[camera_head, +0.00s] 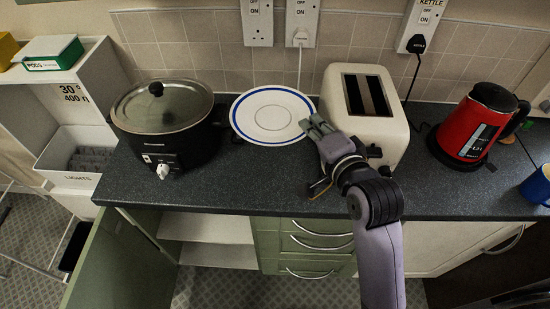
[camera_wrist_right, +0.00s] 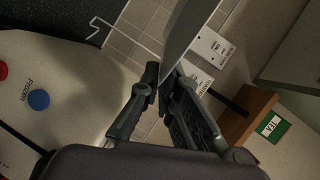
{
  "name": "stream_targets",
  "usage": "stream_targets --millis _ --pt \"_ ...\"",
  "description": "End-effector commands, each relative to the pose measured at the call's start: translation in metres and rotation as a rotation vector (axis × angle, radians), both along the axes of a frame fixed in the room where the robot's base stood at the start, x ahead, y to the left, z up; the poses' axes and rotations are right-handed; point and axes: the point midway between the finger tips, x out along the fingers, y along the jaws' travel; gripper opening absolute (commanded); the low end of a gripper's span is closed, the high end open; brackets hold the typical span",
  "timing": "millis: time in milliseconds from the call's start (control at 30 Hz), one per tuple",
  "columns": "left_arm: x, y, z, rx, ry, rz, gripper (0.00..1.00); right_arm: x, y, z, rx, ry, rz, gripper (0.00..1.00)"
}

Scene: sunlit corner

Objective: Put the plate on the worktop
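The white plate with a blue ring (camera_head: 273,115) is face up over the back of the dark worktop (camera_head: 230,190), between the slow cooker and the toaster. Its far edge overlaps the wall tiles in the head view; whether it touches the worktop I cannot tell. My right gripper (camera_head: 312,127) is at the plate's right rim. In the right wrist view the plate (camera_wrist_right: 187,35) shows nearly edge-on, its rim between the fingers of my right gripper (camera_wrist_right: 163,82), which look closed on it. My left gripper is not in view.
A black slow cooker (camera_head: 163,115) stands left of the plate. A cream toaster (camera_head: 365,110) is close beside my right gripper. A red kettle (camera_head: 478,125) and a blue mug (camera_head: 537,186) stand farther right. A green cupboard door (camera_head: 122,262) hangs open below. The worktop's front strip is mostly clear.

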Motion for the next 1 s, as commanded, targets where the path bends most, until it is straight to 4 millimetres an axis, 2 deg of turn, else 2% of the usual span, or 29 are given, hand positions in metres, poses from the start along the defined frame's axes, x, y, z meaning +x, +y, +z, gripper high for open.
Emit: stream_targets --millis 500,600,833,1000 --pt "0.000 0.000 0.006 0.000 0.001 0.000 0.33 -0.001 0.000 -0.126 -0.003 0.005 0.002 0.00" --pt "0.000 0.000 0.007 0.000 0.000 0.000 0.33 -0.002 -0.001 -0.144 -0.002 0.003 0.001 0.00" --pt "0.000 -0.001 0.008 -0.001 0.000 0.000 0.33 -0.001 0.000 -0.165 0.001 0.002 0.000 0.00" --pt "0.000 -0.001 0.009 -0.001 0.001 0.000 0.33 -0.001 0.000 -0.189 -0.001 0.002 0.000 0.00"
